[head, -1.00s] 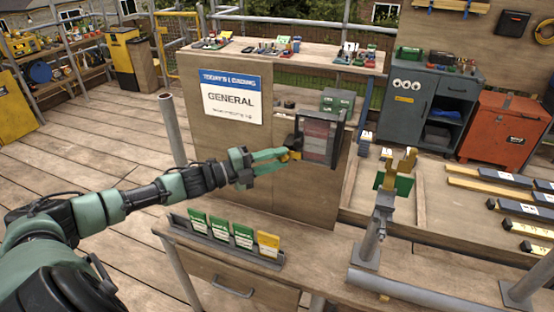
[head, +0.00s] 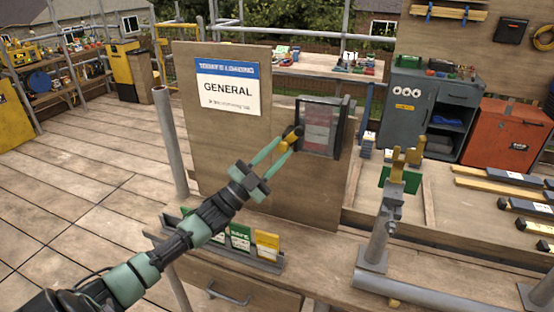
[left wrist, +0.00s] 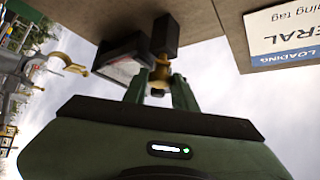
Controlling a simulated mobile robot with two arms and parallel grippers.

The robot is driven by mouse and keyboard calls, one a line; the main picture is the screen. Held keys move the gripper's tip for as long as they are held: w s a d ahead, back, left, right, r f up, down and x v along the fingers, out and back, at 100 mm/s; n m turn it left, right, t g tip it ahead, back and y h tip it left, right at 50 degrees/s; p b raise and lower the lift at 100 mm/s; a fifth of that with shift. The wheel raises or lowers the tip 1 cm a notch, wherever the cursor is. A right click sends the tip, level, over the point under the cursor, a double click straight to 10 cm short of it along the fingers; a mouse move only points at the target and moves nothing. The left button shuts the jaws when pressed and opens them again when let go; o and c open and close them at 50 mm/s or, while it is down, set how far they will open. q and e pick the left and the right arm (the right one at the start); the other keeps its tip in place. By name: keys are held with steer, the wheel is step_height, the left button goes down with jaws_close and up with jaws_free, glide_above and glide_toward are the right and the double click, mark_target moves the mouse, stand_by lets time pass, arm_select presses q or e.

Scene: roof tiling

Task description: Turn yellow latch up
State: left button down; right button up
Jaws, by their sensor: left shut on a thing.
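The yellow latch (head: 284,146) is a small yellow piece with a dark block at the left edge of a black-framed clear box (head: 320,127) on the wooden board. My left gripper (head: 279,150) reaches up to it from below left, with its green fingers closed around the yellow part. In the left wrist view the yellow latch (left wrist: 159,72) sits between the fingertips, below a dark block (left wrist: 166,36). The fingers hide part of it. My right gripper is not in view.
A white and blue sign (head: 227,87) is on the board left of the box. A rack of green and yellow cards (head: 240,240) stands on the bench below my left arm. A metal post with a yellow clamp (head: 405,160) stands to the right.

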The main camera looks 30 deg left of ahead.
arm_select(q)
steer(key=n+t+y, duration=0.1)
steer(key=n+y, duration=0.1)
steer(key=n+t+y+b, duration=0.1)
steer(key=n+y, duration=0.1)
steer(key=n, duration=0.1)
steer(key=n+t+y+b, duration=0.1)
steer(key=n+y, duration=0.1)
steer(key=n, duration=0.1)
steer(key=shift+d+f+y, duration=0.2)
steer(key=shift+f+y, duration=0.05)
steer(key=shift+y, duration=0.05)
steer(key=shift+w+d+r+n+y+b, duration=0.1)
steer(key=shift+n+y+b, duration=0.05)
steer(key=shift+n+y, duration=1.95)
steer(key=shift+d+r+n+y+b, duration=0.1)
steer(key=shift+n+y+b, duration=0.05)
steer(key=shift+n+y, duration=2.15)
steer(key=shift+n, duration=0.4)
steer(key=c, duration=1.1)
jaws_free()
steer(key=shift+c, duration=0.2)
steer(key=shift+f, duration=0.15)
